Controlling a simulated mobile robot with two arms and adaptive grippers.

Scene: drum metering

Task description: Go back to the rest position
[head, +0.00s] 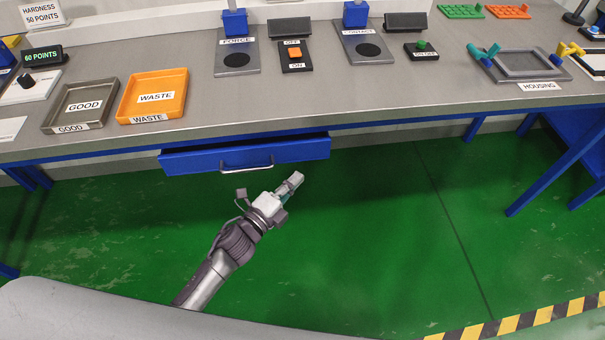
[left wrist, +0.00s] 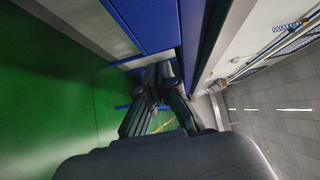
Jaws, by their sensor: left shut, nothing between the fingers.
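My left gripper (head: 291,183) is in front of the workbench, below the level of its top, near the right end of the blue drawer (head: 190,161). Its fingers are shut with nothing between them. In the left wrist view the gripper's dark fingers (left wrist: 158,85) point toward the blue bench frame. The drawer, with a metal handle (head: 247,166), stands out a little from under the bench top. My right gripper is in neither view.
The workbench (head: 300,108) carries a GOOD tray (head: 58,122), an orange WASTE tray (head: 183,101), the FORCE station (head: 237,70), the contact station (head: 368,60) and a HOUSING fixture (head: 520,78). Green floor (head: 380,230) in front is clear. Striped tape (head: 520,320) lies at lower right.

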